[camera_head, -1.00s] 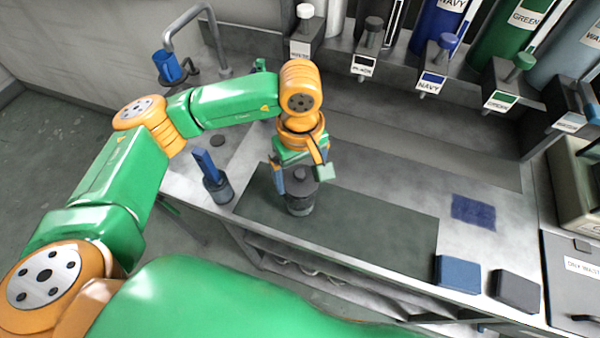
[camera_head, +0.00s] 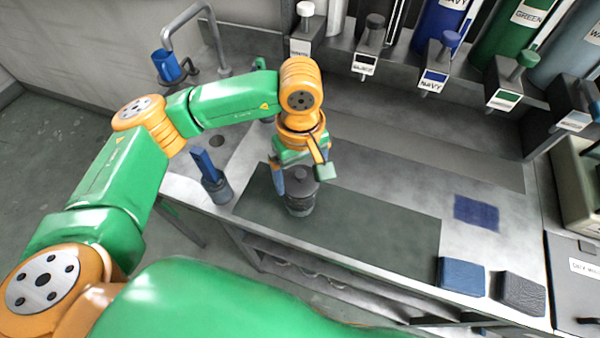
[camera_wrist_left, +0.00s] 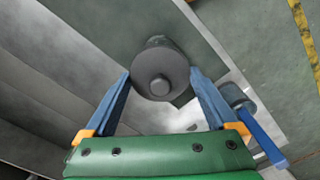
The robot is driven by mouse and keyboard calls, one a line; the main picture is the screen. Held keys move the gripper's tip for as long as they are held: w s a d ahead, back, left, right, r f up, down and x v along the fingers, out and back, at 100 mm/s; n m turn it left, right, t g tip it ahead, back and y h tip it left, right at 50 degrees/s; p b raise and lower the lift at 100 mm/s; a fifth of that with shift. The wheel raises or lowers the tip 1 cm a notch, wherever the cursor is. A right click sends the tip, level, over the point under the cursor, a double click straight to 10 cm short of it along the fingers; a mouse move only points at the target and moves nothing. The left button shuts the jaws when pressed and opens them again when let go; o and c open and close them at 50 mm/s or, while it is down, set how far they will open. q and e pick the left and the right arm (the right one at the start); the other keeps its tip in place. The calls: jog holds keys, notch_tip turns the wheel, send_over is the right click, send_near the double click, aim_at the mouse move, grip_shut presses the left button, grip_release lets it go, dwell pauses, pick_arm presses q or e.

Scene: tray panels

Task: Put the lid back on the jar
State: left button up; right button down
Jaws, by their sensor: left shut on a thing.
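A dark grey lid (camera_wrist_left: 160,70) with a round knob sits between the two blue fingertips of my left gripper (camera_wrist_left: 160,80) in the left wrist view. The gripper is shut on the lid's sides. In the head view the lid (camera_head: 300,177) is at the top of the grey jar (camera_head: 299,207), which stands upright on the dark mat. The lid looks level and in line with the jar. Whether it rests fully on the rim cannot be told. My left gripper (camera_head: 299,183) is above the jar. My right gripper is not in view.
A dark mat (camera_head: 370,232) covers the front of the counter. A small pot with a blue upright piece (camera_head: 210,170) stands left of the jar. Blue (camera_head: 461,277) and dark grey (camera_head: 521,292) sponges lie front right, near a navy patch (camera_head: 476,212). Labelled dispensers line the back.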

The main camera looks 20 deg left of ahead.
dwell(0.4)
pick_arm(q)
jog(key=shift+b, duration=0.4)
jog(key=o, duration=1)
jog(key=shift+r+p, duration=2.05)
jog(key=shift+r, duration=1.5)
grip_shut()
